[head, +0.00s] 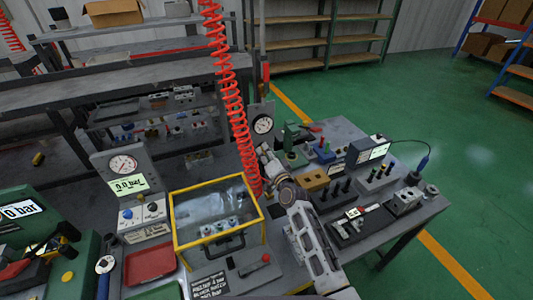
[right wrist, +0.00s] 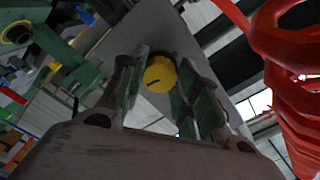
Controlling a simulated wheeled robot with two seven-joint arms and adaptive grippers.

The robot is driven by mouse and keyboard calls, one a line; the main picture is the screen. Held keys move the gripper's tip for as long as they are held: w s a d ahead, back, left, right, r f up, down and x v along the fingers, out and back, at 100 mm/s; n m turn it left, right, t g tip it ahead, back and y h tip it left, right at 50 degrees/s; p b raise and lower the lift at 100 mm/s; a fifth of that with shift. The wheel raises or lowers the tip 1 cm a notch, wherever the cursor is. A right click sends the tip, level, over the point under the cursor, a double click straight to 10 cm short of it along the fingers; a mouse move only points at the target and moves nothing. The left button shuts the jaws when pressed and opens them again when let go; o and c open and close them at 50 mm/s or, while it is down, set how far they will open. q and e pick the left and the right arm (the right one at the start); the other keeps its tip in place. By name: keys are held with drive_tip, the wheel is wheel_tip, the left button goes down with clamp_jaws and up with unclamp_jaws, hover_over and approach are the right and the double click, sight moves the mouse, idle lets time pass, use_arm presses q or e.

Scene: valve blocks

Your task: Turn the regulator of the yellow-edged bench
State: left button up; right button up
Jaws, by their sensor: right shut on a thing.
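In the right wrist view a round yellow knob (right wrist: 160,73) with a dark mark sits on a grey panel (right wrist: 112,42). The two green-padded fingers of my right gripper (head: 266,157) stand on either side of it and are shut on it. The knob is hidden there by the gripper. The grey bench (head: 345,128) carries this panel; I cannot make out a yellow edge on it. My left gripper is not in view.
The red coiled hose (head: 228,80) hangs close to my right gripper and shows large in the right wrist view. A yellow-framed clear case (head: 176,228) stands in front of it. Blocks with black pegs (head: 338,190) crowd the right. Green floor (head: 460,180) lies clear beyond.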

drive_tip(key=shift+m, duration=1.1)
drive_tip(key=o, duration=1)
drive_tip(key=shift+s, duration=0.1)
drive_tip(key=shift+v, duration=5.9)
